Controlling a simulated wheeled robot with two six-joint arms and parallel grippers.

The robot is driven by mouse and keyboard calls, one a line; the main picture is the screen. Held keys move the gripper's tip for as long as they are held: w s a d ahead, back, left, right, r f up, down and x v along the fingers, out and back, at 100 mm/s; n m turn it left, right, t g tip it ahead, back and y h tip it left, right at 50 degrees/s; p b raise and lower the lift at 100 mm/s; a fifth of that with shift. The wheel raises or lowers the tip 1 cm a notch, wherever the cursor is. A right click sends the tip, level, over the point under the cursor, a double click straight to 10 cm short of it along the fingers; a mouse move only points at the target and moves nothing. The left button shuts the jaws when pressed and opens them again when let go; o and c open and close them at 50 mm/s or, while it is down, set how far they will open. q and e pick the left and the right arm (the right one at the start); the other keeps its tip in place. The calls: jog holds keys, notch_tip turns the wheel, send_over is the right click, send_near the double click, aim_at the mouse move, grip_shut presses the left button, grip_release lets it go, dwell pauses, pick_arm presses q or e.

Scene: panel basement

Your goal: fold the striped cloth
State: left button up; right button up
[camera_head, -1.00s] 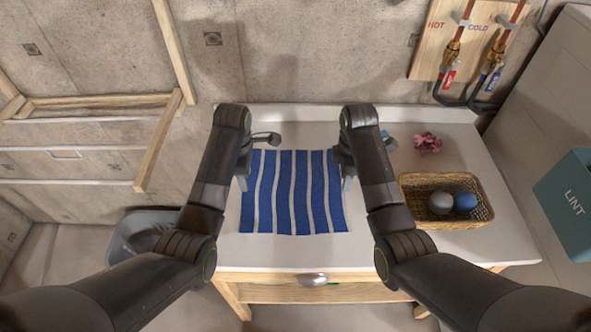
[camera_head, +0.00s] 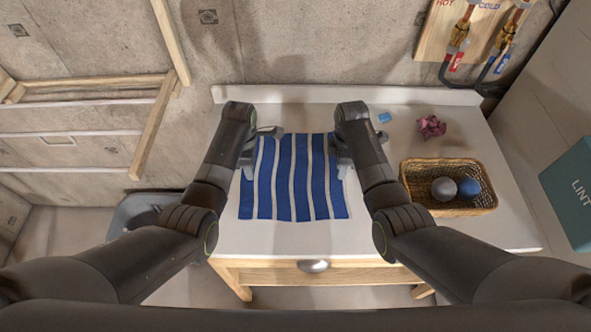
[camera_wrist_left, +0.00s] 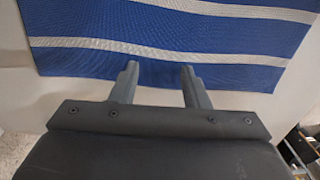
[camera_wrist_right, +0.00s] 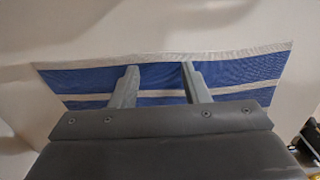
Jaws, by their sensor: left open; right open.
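The blue and white striped cloth (camera_head: 295,185) lies spread flat on the white tabletop, its stripes running front to back. My left gripper (camera_head: 250,172) is at the cloth's left edge, and my right gripper (camera_head: 343,170) is at its right edge. In the left wrist view the open fingers (camera_wrist_left: 158,82) reach over the edge of the cloth (camera_wrist_left: 190,45), with nothing between them. In the right wrist view the open fingers (camera_wrist_right: 160,82) also overlap the cloth (camera_wrist_right: 235,75) and hold nothing. I cannot tell whether the fingertips touch it. The far corners are partly hidden by my arms.
A wicker basket (camera_head: 450,208) with a grey ball (camera_head: 444,188) and a blue ball (camera_head: 468,187) stands right of the cloth. A crumpled dark pink item (camera_head: 431,126) and a small blue object (camera_head: 384,117) lie behind it. The tabletop (camera_head: 300,238) in front is clear.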

pick_arm(q)
jog(key=shift+s, duration=0.15)
pick_arm(e)
jog(key=shift+s+r, duration=0.1)
jog(key=shift+s, duration=0.05)
pick_arm(q)
jog(key=shift+f, duration=0.1)
pick_arm(e)
jog(key=shift+f, duration=0.2)
pick_arm(q)
grip_shut()
pick_arm(e)
grip_shut()
dwell(0.4)
